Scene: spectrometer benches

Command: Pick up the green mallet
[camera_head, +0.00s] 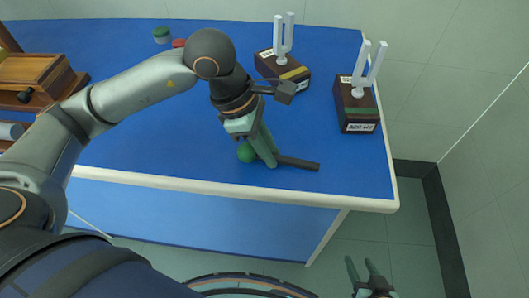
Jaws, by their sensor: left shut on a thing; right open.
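The green mallet has a round green head (246,153) and a dark handle (300,163) pointing right. It is at the blue bench top near the front edge; I cannot tell whether it touches the surface. My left gripper (263,153) reaches down over it and is shut on it just right of the head, its fingers hiding part of the handle. My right gripper (366,270) is open and empty, low in the view, below and in front of the bench.
Two tuning forks stand on dark boxes, one with a yellow stripe (296,74) and one with a green stripe (356,113). A red object (179,43) and a green-and-white one (162,35) are at the back. A wooden case (35,75) is at left.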

